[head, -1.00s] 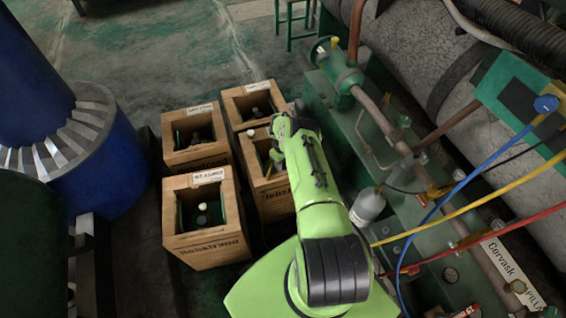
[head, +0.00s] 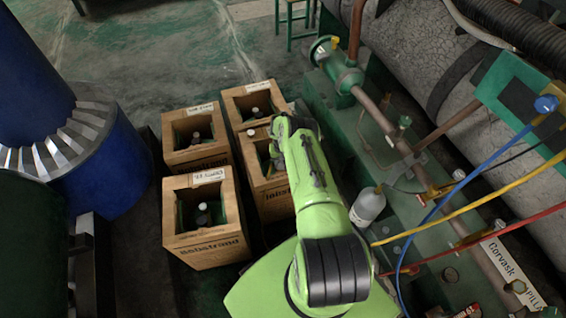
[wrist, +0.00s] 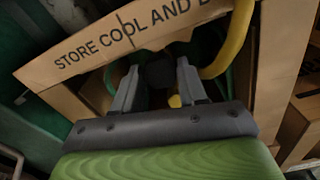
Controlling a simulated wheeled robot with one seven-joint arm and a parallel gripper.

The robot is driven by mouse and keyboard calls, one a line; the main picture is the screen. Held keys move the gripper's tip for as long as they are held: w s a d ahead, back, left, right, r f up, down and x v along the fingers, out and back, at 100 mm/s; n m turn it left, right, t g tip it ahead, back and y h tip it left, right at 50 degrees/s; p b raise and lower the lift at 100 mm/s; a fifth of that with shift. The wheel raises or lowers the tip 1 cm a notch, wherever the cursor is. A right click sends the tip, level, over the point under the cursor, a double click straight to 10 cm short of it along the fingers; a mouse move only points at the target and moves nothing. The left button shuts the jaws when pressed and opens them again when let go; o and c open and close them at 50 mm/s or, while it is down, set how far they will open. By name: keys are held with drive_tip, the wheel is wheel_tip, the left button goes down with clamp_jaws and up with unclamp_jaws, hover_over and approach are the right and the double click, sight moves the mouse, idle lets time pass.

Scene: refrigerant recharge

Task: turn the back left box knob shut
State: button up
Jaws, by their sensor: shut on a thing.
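In the wrist view my gripper (wrist: 158,78) is shut on a dark knob (wrist: 160,70) inside a box (wrist: 85,62) printed "STORE COOL AND". The knob's lower part and how far it is turned are hidden.
In the wrist view a yellow hose (wrist: 239,40) curves close to the right finger. In the head view the front left box (head: 205,250) stands left of my arm. Green machinery with pipes and hoses is to the right, with a grey-white bottle (head: 368,207) beside my arm.

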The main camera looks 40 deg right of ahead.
drive_tip(key=shift+m, duration=2.2)
drive_tip(key=o, duration=1.1)
drive_tip(key=shift+c, duration=0.2)
wheel_tip(320, 180, up, 16)
drive_tip(key=p, duration=0.6)
drive_tip(key=shift+f, duration=0.15)
